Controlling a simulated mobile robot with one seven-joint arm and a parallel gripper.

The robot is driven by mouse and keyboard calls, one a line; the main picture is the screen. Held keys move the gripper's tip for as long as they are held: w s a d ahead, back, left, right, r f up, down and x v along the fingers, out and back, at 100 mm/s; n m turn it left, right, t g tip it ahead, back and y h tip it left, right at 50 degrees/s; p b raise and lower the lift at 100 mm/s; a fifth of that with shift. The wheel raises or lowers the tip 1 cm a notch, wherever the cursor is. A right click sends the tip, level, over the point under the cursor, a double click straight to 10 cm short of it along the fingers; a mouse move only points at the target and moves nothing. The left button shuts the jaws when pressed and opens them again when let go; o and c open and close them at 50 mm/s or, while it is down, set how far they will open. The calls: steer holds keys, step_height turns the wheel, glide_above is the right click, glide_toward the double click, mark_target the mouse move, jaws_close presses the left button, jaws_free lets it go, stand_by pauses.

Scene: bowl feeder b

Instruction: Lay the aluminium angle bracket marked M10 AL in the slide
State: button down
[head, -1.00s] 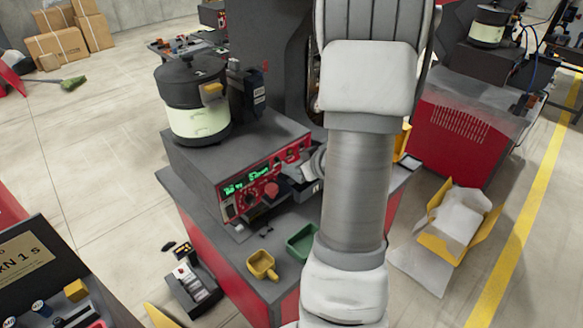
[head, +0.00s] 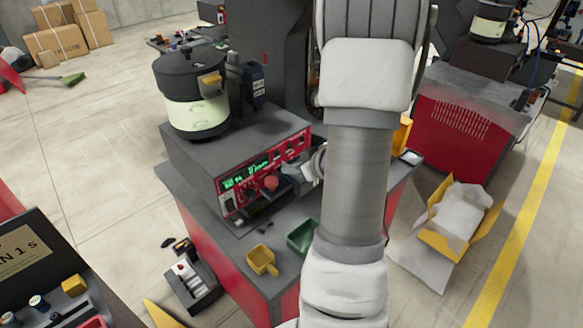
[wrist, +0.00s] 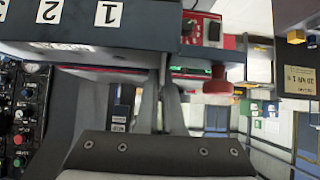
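My gripper (head: 297,172) is beside the red control panel of the bowl feeder, largely behind my own arm in the head view. In the wrist view its two narrow grey fingers (wrist: 165,100) point at a dark bar, close to each other. I cannot tell whether they are apart or hold anything. No bracket marked M10 AL can be made out in either view. The dark bar (wrist: 135,30) carries white labels, with 1 and 2 readable. I cannot tell for certain which part is the slide.
The feeder bowl (head: 190,95) stands on the grey housing above the red panel (head: 250,185). A red knob (wrist: 222,88) is close to my fingers. A yellow scoop (head: 262,260) and a green tray (head: 302,237) are on the bench. A dark bin (head: 192,285) is beside it.

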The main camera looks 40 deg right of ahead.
steer(key=c, duration=1)
jaws_free()
steer(key=shift+f, duration=0.15)
steer(key=shift+o, duration=0.2)
steer(key=shift+s+a+f, duration=0.1)
steer(key=shift+a, duration=0.15)
steer(key=p+v, duration=0.2)
steer(key=v, duration=1.5)
steer(key=shift+d+r+p, duration=0.3)
steer(key=shift+r, duration=0.1)
